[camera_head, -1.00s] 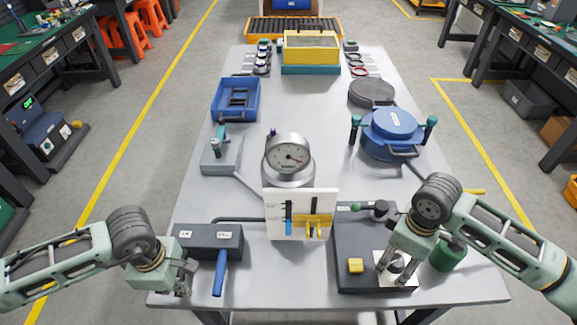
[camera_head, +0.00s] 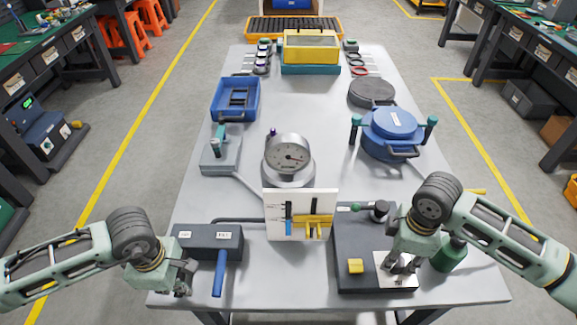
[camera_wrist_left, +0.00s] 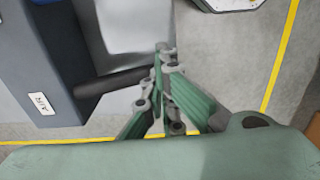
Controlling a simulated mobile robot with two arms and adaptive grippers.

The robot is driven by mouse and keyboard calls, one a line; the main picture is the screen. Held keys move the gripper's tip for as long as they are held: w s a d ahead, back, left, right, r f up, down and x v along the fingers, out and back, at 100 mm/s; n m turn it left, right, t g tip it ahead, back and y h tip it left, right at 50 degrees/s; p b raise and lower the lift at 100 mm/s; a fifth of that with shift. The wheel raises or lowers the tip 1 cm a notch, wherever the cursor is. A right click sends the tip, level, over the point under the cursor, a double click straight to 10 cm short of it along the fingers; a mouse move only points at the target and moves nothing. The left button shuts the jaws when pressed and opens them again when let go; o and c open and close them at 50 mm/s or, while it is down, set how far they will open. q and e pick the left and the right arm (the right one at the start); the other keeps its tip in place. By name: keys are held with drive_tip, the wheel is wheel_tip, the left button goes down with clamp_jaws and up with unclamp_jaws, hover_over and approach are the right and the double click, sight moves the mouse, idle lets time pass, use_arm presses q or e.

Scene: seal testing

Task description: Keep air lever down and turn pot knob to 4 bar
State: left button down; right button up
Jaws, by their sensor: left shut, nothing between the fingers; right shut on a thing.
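The air box (camera_head: 208,241) is dark, at the table's front left. Its blue lever (camera_head: 219,274) points down and forward over the front edge. My left gripper (camera_head: 184,289) is shut and empty, left of the lever and apart from it in the head view. In the left wrist view its fingertips (camera_wrist_left: 165,52) meet near a dark rod from the box, labelled AIR (camera_wrist_left: 41,103). My right gripper (camera_head: 402,268) is shut at the white knob plate (camera_head: 398,283) on the dark right-hand box; its fingers hide the knob.
A white board (camera_head: 271,208) with blue and yellow parts stands between the boxes. The front middle of the table is clear.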

drive_tip(key=n, duration=0.4)
drive_tip(key=shift+s+a+f+n, duration=0.15)
drive_tip(key=shift+s+n, duration=0.1)
drive_tip(key=shift+n, duration=0.15)
drive_tip(key=n, duration=0.4)
drive_tip(key=o, duration=0.6)
drive_tip(key=shift+n, duration=0.4)
drive_tip(key=o, duration=0.6)
drive_tip(key=shift+s, duration=0.2)
drive_tip(key=shift+c, duration=0.2)
drive_tip(key=o, duration=0.5)
drive_tip(key=shift+w, duration=0.25)
